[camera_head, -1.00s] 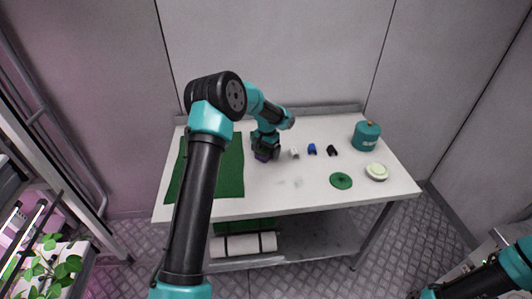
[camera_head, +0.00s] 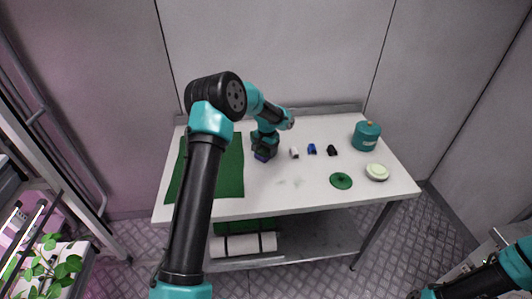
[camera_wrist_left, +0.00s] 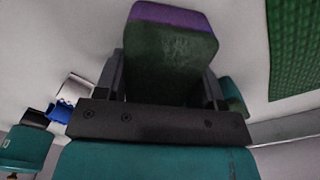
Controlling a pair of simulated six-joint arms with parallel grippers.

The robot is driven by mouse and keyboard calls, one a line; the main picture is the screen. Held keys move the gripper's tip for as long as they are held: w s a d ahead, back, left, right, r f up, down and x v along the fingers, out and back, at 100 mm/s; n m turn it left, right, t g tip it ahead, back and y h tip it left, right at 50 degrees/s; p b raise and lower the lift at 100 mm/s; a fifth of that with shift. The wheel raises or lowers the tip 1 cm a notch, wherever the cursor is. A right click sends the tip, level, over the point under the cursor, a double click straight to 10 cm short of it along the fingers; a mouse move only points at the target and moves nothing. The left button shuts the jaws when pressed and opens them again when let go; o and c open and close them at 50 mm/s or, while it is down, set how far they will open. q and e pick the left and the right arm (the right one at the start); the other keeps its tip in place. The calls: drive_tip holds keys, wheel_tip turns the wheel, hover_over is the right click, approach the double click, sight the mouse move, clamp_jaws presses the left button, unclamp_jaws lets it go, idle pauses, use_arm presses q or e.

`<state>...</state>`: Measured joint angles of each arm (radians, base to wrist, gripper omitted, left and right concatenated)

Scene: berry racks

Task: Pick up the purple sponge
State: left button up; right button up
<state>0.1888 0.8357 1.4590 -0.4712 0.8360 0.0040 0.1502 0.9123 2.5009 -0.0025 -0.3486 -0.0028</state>
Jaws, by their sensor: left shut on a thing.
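The purple sponge (camera_head: 262,157) is at my left gripper (camera_head: 265,150), over the table just right of the green mat. In the left wrist view the sponge (camera_wrist_left: 170,16) shows a purple layer and a dark green face. It sits between the two fingers of my left gripper (camera_wrist_left: 165,85), which is shut on it. I cannot tell whether the sponge touches the table. My right gripper (camera_head: 420,293) is at the bottom right, away from the table, small and dark; its jaws cannot be made out.
A white table (camera_head: 310,195) holds a green mat (camera_head: 230,170) at left. Right of the sponge are a white item (camera_head: 294,153), a blue item (camera_head: 312,149) and a black item (camera_head: 332,150). A teal canister (camera_head: 367,136), green disc (camera_head: 341,181) and pale round dish (camera_head: 377,172) stand farther right.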

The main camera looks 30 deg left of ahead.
use_arm(q)
drive_tip(key=shift+c, duration=0.8)
drive_tip(key=shift+r, duration=0.1)
drive_tip(key=shift+r, duration=0.45)
wheel_tip(320, 180, up, 3)
drive_tip(key=shift+f, duration=0.15)
drive_tip(key=s+d, duration=0.2)
drive_tip(key=s, duration=0.2)
drive_tip(key=s+d, duration=0.3)
drive_tip(key=s, duration=0.2)
drive_tip(key=s+d+r, duration=0.1)
drive_tip(key=s+d, duration=0.2)
drive_tip(key=s, duration=0.1)
drive_tip(key=shift+s+d+r, duration=0.1)
drive_tip(key=shift+s+d, duration=0.05)
drive_tip(key=shift+s, duration=0.2)
